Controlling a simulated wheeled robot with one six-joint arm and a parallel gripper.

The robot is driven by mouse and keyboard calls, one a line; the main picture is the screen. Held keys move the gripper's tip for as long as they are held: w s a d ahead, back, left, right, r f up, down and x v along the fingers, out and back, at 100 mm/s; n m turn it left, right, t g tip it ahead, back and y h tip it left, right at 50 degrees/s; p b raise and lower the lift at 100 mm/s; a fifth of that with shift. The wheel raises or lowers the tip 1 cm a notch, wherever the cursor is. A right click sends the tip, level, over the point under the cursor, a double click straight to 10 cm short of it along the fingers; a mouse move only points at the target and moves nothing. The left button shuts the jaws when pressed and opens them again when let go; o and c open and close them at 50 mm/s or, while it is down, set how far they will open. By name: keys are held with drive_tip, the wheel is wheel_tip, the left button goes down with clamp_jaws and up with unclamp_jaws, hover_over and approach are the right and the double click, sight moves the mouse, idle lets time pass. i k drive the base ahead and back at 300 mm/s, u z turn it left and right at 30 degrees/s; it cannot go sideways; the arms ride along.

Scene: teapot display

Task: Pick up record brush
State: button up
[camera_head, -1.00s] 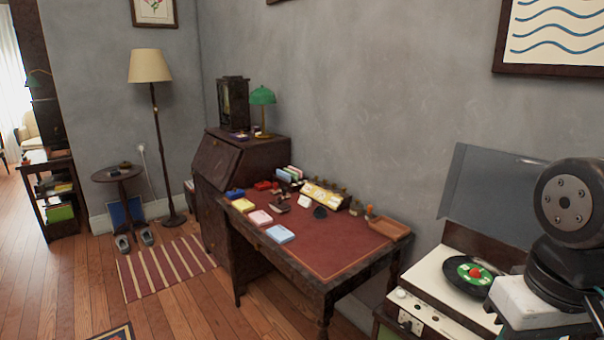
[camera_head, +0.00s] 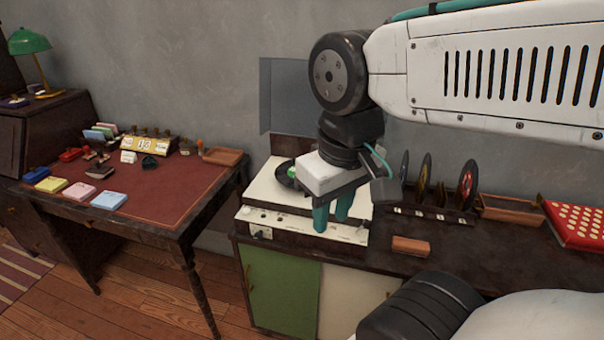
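A small reddish-brown block (camera_head: 410,246), which looks like the record brush, lies on the dark cabinet top, right of the record player. My gripper (camera_head: 332,215) points down in front of the record player, left of the block and apart from it. Its two teal fingers look parted with nothing between them. The gripper and wrist hide part of the record player.
The record player (camera_head: 265,188) has its lid raised and a record on it. Behind the block stands a rack of records (camera_head: 432,214), with a wooden tray (camera_head: 510,208) and a red dotted case (camera_head: 580,225) to the right. A desk (camera_head: 185,195) stands left.

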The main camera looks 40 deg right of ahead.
sight(399, 244)
drive_tip(key=z, duration=1.35)
